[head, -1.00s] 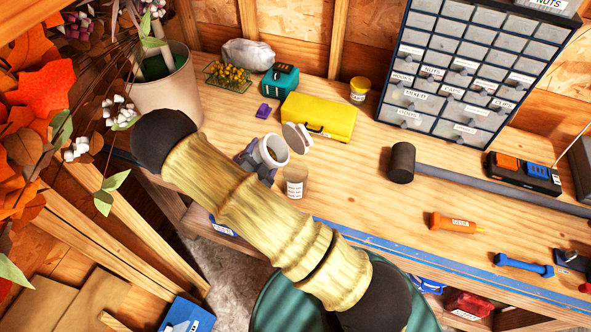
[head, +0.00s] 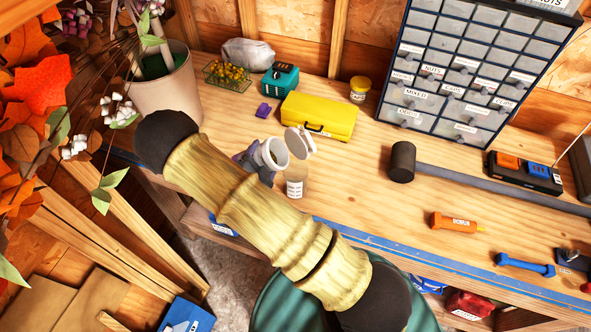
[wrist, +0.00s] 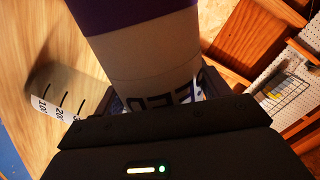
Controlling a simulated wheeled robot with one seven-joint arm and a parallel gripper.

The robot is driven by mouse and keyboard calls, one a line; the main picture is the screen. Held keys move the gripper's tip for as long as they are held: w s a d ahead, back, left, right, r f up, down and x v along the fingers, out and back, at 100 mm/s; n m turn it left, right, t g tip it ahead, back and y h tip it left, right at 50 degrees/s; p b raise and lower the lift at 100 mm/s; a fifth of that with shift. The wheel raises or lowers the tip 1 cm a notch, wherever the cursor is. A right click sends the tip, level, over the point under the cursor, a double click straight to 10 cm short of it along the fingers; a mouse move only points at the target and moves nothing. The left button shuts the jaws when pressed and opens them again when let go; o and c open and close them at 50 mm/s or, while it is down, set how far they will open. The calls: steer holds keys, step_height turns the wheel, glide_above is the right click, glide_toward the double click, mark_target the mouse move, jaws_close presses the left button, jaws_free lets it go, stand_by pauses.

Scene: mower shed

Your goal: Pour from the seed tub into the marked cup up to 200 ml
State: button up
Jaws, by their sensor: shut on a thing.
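The seed tub (head: 269,156) is a white tub tilted to the right in the head view, its open mouth facing up and right. Its grey-white lid (head: 300,142) stands open beyond the mouth. My gripper (head: 256,167) is shut on the tub's side. In the wrist view the tub (wrist: 150,55) fills the middle, with a purple band and dark lettering. The marked cup (head: 296,186) stands upright on the bench, just below and right of the tub's mouth. Its 100 and 200 marks show in the wrist view (wrist: 65,103). I cannot see its fill level or any falling seed.
A mallet (head: 402,162) with a long grey handle lies to the right. A drawer cabinet (head: 465,70) stands at the back. Bare bench lies between cup and orange tool (head: 453,222).

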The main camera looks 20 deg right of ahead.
mark_target(273, 143)
steer(key=shift+f, duration=0.15)
steer(key=shift+d+r+m+y+p, duration=0.15)
steer(key=shift+r+m+y+p, duration=0.25)
steer(key=shift+r+m+p, duration=0.95)
stand_by(1.5)
steer(key=shift+s+d+r+m+y+b, duration=0.2)
steer(key=shift+s+d+m+y+b, duration=0.1)
steer(key=shift+d+m+b, duration=0.45)
stand_by(0.5)
steer(key=shift+s+r+m+b, duration=0.15)
steer(key=shift+s+m+b, duration=0.05)
steer(key=shift+m+b, duration=0.15)
steer(key=shift+w, duration=0.2)
steer(key=shift+r, duration=0.1)
steer(key=shift+s+r+m+b, duration=0.1)
steer(key=shift+s+m+b, duration=0.15)
steer(key=shift+b, duration=0.15)
steer(key=shift+w+d, duration=0.15)
steer(key=shift+w, duration=0.05)
stand_by(0.3)
